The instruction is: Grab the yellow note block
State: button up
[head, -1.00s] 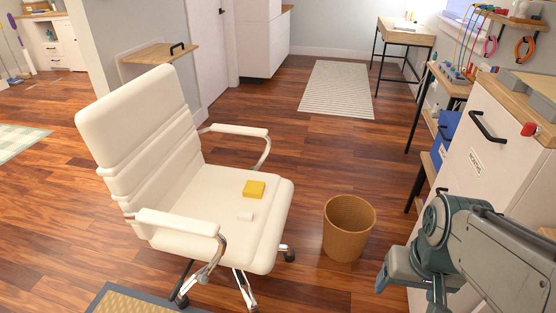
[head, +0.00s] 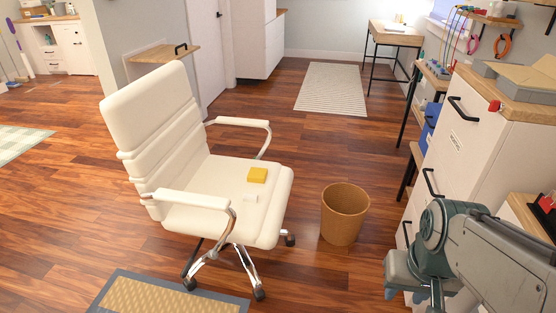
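The yellow note block (head: 257,175) lies on the seat of the cream office chair (head: 190,215), near the seat's front right part. A small white block (head: 250,198) lies on the seat just in front of it. My arm reaches in from the lower right, beside the white cabinet, and is well apart from the chair. The fingers of my gripper cannot be made out; only grey-green arm parts show at the lower right edge.
A brown waste bin (head: 344,214) stands on the floor right of the chair. A white cabinet (head: 462,150) with black handles stands at the right. A bordered mat (head: 165,295) lies in front of the chair. Wood floor is open behind the chair, toward a striped rug (head: 332,88).

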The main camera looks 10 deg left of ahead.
aim_at(257, 175)
jog(key=k, duration=0.8)
jog(key=u, duration=0.8)
jog(key=i, duration=0.85)
jog(key=u, duration=0.5)
jog(key=i, duration=1)
jog(key=z, duration=0.6)
jog(key=i, duration=0.45)
jog(key=z, duration=0.3)
